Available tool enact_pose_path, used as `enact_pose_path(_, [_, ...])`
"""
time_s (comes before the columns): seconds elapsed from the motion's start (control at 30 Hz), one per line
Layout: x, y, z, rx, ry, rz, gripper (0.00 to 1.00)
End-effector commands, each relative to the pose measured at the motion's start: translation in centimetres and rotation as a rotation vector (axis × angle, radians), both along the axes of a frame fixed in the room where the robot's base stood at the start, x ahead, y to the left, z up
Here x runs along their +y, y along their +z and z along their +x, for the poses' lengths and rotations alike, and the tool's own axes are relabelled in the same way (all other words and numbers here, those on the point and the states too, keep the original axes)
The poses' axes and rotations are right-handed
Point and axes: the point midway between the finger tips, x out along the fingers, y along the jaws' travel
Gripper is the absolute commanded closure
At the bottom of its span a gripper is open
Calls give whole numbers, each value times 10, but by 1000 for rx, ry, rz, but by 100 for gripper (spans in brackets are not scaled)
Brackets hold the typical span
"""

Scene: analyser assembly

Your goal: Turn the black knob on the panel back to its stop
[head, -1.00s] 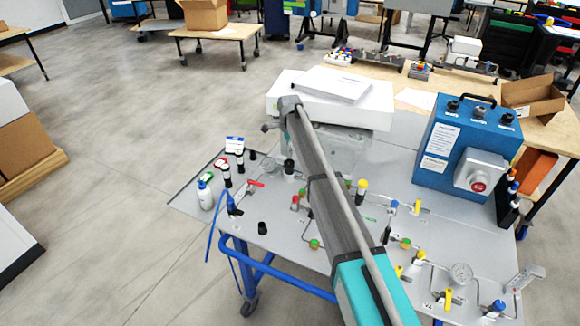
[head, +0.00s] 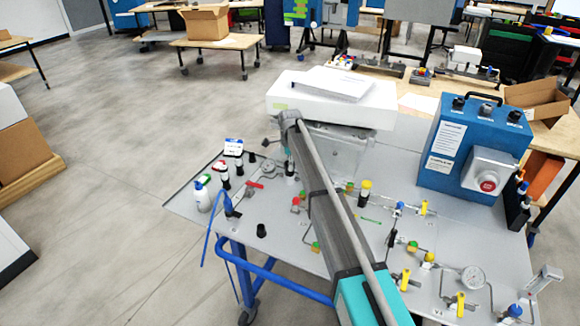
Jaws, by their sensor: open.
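The grey panel (head: 290,262) is a flat board on a blue-framed cart, carrying valves, gauges and fittings. A short black knob (head: 262,230) stands on its left front part. Another black upright part (head: 290,168) stands further back, beside my arm. I cannot tell for certain which black part is the task's knob, nor its turned position. My grey arm link crosses the middle of the panel and covers part of it.
A blue box (head: 462,150) with black knobs on top and a red button stands at the right. White boxes (head: 330,100) sit at the back. A white bottle (head: 203,197) and black-capped fittings stand at the left. A round gauge (head: 473,278) is at front right.

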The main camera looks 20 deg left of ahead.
Motion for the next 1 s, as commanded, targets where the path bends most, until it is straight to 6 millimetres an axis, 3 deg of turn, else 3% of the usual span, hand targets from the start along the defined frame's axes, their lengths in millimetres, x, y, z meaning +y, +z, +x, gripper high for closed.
enact_pose_path(0.4, [-1,-2,0,0,-1,0,7])
enact_pose_path(0.83, [-1,-2,1,0,-1,0,87])
enact_pose_path(1.0, [-1,-2,1,0,2,0,89])
